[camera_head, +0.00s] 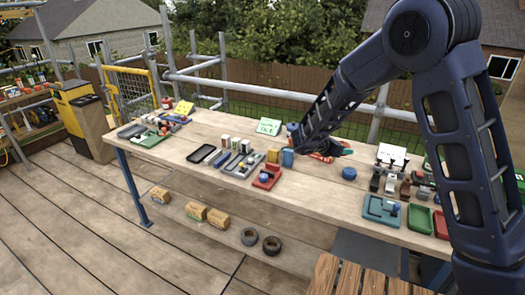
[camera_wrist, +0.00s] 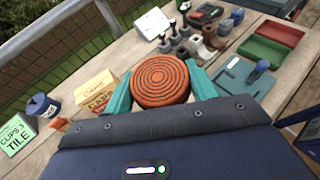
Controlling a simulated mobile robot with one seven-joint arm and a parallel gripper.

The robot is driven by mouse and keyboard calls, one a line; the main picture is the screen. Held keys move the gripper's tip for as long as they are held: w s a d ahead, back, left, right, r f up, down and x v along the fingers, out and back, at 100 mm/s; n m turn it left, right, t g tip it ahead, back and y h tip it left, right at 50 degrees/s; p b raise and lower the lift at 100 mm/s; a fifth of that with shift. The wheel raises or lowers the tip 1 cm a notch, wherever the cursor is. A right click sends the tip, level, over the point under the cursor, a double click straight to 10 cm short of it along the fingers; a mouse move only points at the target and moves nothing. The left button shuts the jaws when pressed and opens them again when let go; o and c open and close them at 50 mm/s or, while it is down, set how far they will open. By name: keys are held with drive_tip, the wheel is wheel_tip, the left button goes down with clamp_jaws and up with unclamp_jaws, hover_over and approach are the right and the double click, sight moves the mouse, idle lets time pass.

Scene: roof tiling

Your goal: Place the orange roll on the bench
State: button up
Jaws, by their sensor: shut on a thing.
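The orange roll (camera_wrist: 160,80), a round coil with dark spiral rings, sits between the two teal fingers of my gripper (camera_wrist: 161,86) in the wrist view. The fingers press on its left and right sides. In the head view my gripper (camera_head: 335,150) is over the far side of the bench (camera_head: 315,188), partly behind my forearm, with a little orange-red showing beneath it. The bench is a long pale wooden top. I cannot tell whether the roll touches the bench or hangs just above it.
A yellow caps box (camera_wrist: 94,90), a blue tin (camera_wrist: 42,106) and a green clips sign (camera_wrist: 16,134) stand left. A teal tray (camera_wrist: 243,80), red tray (camera_wrist: 281,33) and green tray (camera_wrist: 265,51) lie right. A black tray (camera_head: 202,154) and a red tray (camera_head: 267,176) lie further left.

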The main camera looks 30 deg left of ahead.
sight(322, 195)
drive_tip(key=s+a, duration=0.3)
drive_tip(key=s, duration=0.1)
drive_tip(key=shift+n+y, duration=0.3)
drive_tip(key=shift+n, duration=0.1)
drive_tip(key=f, duration=2)
drive_tip(key=shift+s+a, duration=0.15)
drive_tip(key=shift+s, duration=0.05)
drive_tip(key=shift+f, duration=0.1)
drive_tip(key=o, duration=1)
